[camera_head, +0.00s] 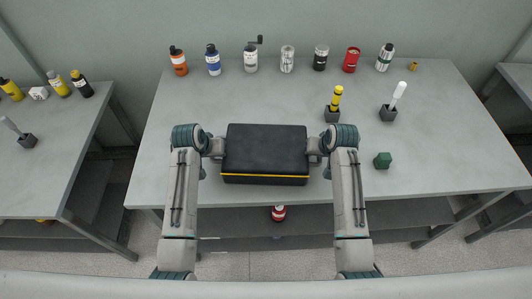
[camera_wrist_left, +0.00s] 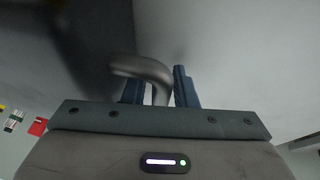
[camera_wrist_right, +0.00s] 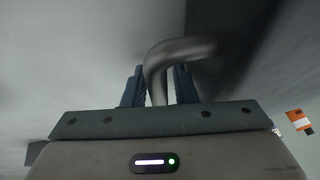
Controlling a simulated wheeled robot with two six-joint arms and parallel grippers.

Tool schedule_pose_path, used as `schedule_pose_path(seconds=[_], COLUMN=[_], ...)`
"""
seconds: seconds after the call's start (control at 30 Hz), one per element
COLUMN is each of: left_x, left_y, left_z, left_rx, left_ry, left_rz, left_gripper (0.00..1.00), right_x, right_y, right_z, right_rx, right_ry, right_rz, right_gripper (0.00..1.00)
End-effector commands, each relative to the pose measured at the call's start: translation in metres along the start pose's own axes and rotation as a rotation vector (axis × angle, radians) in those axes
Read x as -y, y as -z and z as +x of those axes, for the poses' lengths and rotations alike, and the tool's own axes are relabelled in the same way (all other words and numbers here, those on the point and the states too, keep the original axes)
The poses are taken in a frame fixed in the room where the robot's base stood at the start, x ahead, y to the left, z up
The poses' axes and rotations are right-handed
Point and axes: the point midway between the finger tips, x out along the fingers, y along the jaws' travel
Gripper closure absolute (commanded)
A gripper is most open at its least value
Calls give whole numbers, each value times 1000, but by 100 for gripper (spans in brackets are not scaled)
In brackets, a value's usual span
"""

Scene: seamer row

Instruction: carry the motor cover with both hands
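The motor cover (camera_head: 265,150) is a black box with a yellow stripe along its lower front edge. It is level at the middle front of the table, between my two arms; I cannot tell whether it touches the tabletop. My left gripper (camera_head: 216,147) is at its left side, with the fingers closed on a grey bar handle (camera_wrist_left: 150,70) in the left wrist view. My right gripper (camera_head: 315,147) is at its right side, with the fingers closed on the matching handle (camera_wrist_right: 178,50) in the right wrist view. The cover's underside is hidden.
On the table (camera_head: 430,150), several bottles and cans line the back edge, including a red can (camera_head: 351,60). Two dark holders with a yellow tool (camera_head: 336,100) and a white tool (camera_head: 397,96) stand right of the cover. A green block (camera_head: 382,160) sits near my right arm.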

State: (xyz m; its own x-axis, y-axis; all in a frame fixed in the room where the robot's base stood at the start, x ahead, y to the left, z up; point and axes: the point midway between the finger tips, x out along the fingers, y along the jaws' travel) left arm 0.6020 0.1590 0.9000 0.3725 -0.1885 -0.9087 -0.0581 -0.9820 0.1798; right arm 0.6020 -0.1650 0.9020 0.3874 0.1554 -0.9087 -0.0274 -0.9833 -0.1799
Motion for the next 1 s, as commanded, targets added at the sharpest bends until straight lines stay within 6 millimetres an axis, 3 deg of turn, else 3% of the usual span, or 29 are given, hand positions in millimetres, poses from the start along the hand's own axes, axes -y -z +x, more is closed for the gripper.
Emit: schedule_pose_path(seconds=[0.03, 0.17, 1.0], left_x=[0, 0, 0], left_y=[0, 0, 0], left_z=[0, 0, 0], left_rx=[0, 0, 0], left_ry=[0, 0, 0], left_rz=[0, 0, 0], left_gripper=[75, 100, 100], right_x=[0, 0, 0], right_y=[0, 0, 0], right_z=[0, 0, 0], right_rx=[0, 0, 0], right_ry=[0, 0, 0], right_rz=[0, 0, 0], right_gripper=[75, 100, 100])
